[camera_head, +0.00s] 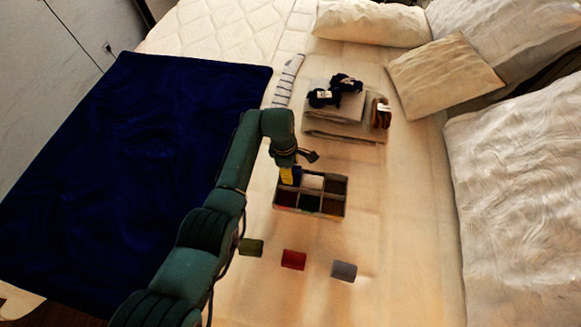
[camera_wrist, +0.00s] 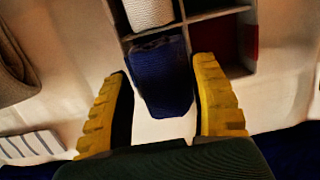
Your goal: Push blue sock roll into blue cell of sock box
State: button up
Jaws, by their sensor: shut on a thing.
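The sock box (camera_head: 346,207) is a grey divided tray on the bed. My gripper (camera_head: 290,175) points down at its back left cell. In the wrist view the dark blue sock roll (camera_wrist: 160,78) lies between the yellow fingers of my gripper (camera_wrist: 163,67), which are shut on it. The roll is at the end cell of the sock box (camera_wrist: 218,13), beside a white roll (camera_wrist: 150,12). It hides the cell's floor, and I cannot tell how deep it sits. A red-walled cell (camera_wrist: 251,45) is to its right.
Loose green (camera_head: 250,247), red (camera_head: 293,260) and grey-blue (camera_head: 344,271) rolls lie in front of the box. Behind it is a folded stack (camera_head: 345,135) with dark bundles on top. A striped sock (camera_head: 289,80) and a dark blue blanket (camera_head: 130,165) lie left.

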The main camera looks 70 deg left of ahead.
jog(key=shift+f+b, duration=0.85)
jog(key=shift+f, duration=0.5)
dwell(0.5)
jog(key=shift+r, duration=0.15)
dwell(0.4)
jog(key=o, duration=1)
jog(key=shift+c, duration=0.2)
jog(key=r, duration=0.4)
jog(key=s+r, duration=0.1)
jog(key=r, duration=0.7)
jog(key=shift+s+a, duration=0.15)
jog(key=shift+a, duration=0.25)
